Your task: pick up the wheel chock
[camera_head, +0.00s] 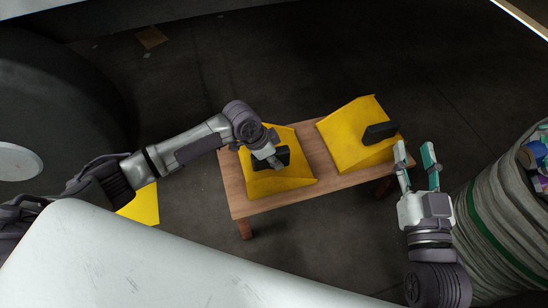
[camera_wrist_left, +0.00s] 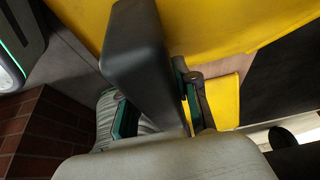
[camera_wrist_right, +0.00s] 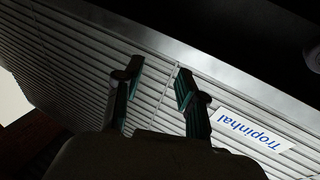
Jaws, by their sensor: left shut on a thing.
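Two yellow wheel chocks with black handles rest on a wooden bench. My left gripper (camera_head: 270,160) comes down onto the left chock (camera_head: 290,183) and is shut on its black handle (camera_wrist_left: 140,60). The handle lies between the teal finger pads in the left wrist view, with the yellow body (camera_wrist_left: 240,25) behind it. The gripper hides part of this handle in the head view. The right chock (camera_head: 345,135) has its handle (camera_head: 380,132) free. My right gripper (camera_head: 415,156) is open and empty beside the bench's right end; its spread fingers also show in the right wrist view (camera_wrist_right: 157,90).
The wooden bench (camera_head: 235,196) stands on a dark floor. A large dark tyre (camera_head: 75,95) is at the left. A yellow piece (camera_head: 143,207) lies partly hidden behind my left arm. A grey fabric container (camera_head: 490,215) with a green stripe stands at the right.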

